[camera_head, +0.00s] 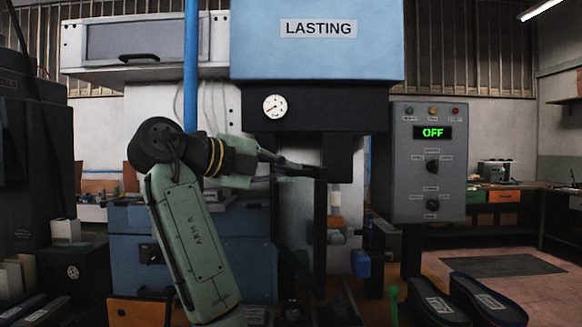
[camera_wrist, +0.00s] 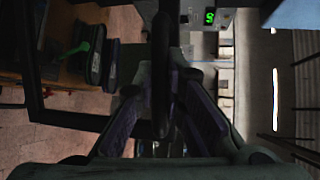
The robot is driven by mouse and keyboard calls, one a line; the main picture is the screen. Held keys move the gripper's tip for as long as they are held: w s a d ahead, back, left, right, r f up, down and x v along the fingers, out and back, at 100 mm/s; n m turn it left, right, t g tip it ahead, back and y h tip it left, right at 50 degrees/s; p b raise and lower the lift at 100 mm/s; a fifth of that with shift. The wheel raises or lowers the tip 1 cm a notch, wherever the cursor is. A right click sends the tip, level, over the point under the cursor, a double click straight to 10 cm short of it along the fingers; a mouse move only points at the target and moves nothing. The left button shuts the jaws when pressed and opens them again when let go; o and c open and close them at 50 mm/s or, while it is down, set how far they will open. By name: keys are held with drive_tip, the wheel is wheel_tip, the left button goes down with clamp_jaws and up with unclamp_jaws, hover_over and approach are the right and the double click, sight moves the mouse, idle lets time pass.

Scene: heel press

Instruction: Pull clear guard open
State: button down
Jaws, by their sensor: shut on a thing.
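The press (camera_head: 330,40) is a light blue machine with a LASTING label. My gripper (camera_head: 316,172) reaches in from the left below its dark lower block, at a dark upright bar (camera_head: 320,230). In the wrist view my gripper (camera_wrist: 163,90) has its two purple-padded fingers shut on a dark bar-like handle (camera_wrist: 161,60) running between them. A dark frame (camera_wrist: 33,75) shows on the left of the wrist view and seems to belong to the clear guard. The clear pane itself is hard to make out, and I cannot tell how far it is open.
A grey control box (camera_head: 428,160) with a green OFF display stands right of the press. A round gauge (camera_head: 275,106) is on the dark block. A blue cabinet (camera_head: 240,255) is behind my arm.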

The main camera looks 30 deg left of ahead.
drive_tip(key=shift+s+a, duration=0.2)
drive_tip(key=shift+a, duration=0.1)
drive_tip(key=shift+h, duration=0.3)
drive_tip(key=c, duration=1.6)
unclamp_jaws()
drive_tip(key=shift+c, duration=0.2)
